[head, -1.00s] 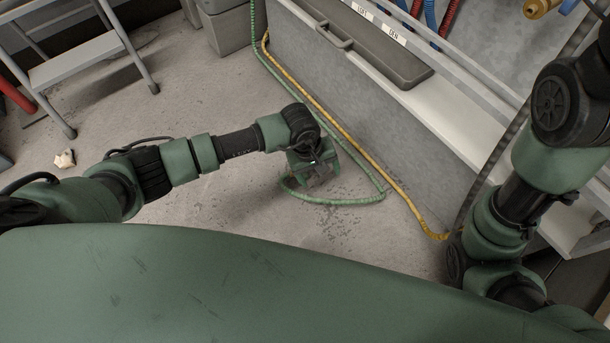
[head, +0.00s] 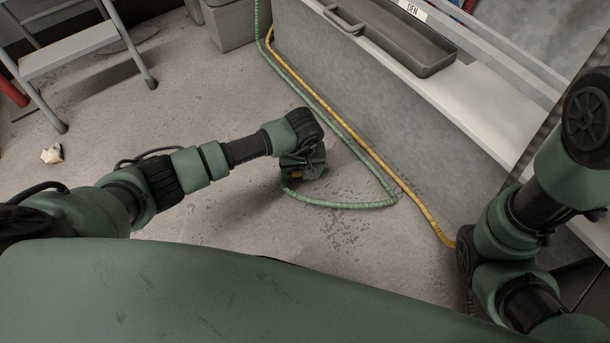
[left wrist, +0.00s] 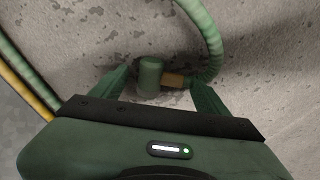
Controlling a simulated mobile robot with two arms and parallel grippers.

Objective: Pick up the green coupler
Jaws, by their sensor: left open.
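The green coupler (left wrist: 150,75) is a short green cylinder on the floor in the left wrist view. A brass-coloured piece (left wrist: 173,80) sits between it and the end of the ribbed green conduit (left wrist: 213,45). My left gripper (left wrist: 158,82) is open, pointing down, with one finger on each side of the coupler and brass piece. I cannot tell whether either finger touches them. In the head view my left gripper (head: 302,172) is low over the conduit's end and mostly hides the coupler. My right arm shows at the right, but its gripper is out of view.
A yellow conduit (head: 378,165) runs beside the green one along the foot of a grey bench (head: 350,105). A grey tray (head: 395,45) lies on the bench. A step stool (head: 75,50) and a pale scrap (head: 51,154) are at the left.

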